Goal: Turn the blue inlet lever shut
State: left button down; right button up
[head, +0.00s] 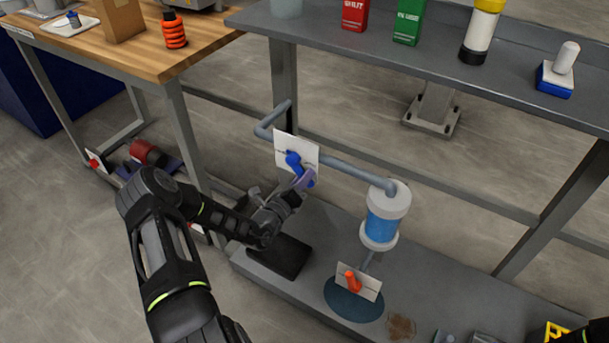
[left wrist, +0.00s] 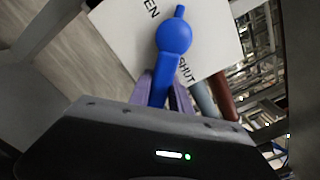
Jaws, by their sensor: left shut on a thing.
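The blue inlet lever (head: 294,160) sits on a white plate (head: 282,146) on the grey pipe in the head view. In the left wrist view the lever's round hub (left wrist: 173,37) has a short nub on top and its handle runs down between my fingers. The plate (left wrist: 222,28) there shows "SHUT" right of the handle and part of a word ending in "EN" at upper left. My left gripper (head: 305,180), with purple fingers, is shut on the lever's handle. The handle's end is hidden by the gripper body.
A blue and white filter housing (head: 382,225) stands right of the lever. A wooden bench (head: 120,55) is at upper left.

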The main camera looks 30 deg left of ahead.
pick_arm(q)
jog(key=shift+d, duration=0.1)
jog(key=c, duration=1.2)
grip_release()
jog(key=s+p, duration=0.1)
jog(key=s, duration=0.6)
jog(key=shift+s, duration=0.4)
